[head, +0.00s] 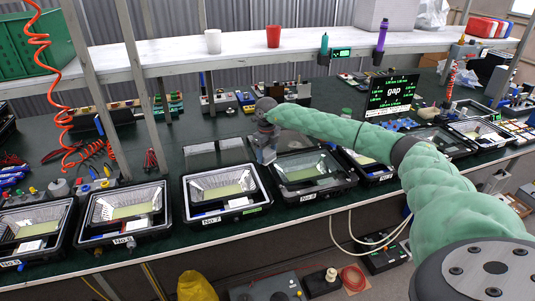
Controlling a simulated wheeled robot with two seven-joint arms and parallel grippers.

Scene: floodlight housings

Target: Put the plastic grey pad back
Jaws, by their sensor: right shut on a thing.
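My right arm comes in from the right, and its gripper (266,154) points down over the back left edge of the housing marked No 8 (314,187). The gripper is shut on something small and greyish. The thing is too small and too covered by the jaws for me to tell if it is the plastic grey pad. The housing marked No 7 (227,192) stands just left of the gripper, with its pale reflector showing. I cannot make out a separate grey pad elsewhere. My left gripper is not in view.
More floodlight housings (125,213) line the bench front on both sides. A shelf above holds a white cup (213,41) and a red cup (273,36). Shelf posts and a coiled red hose (65,125) stand at left.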

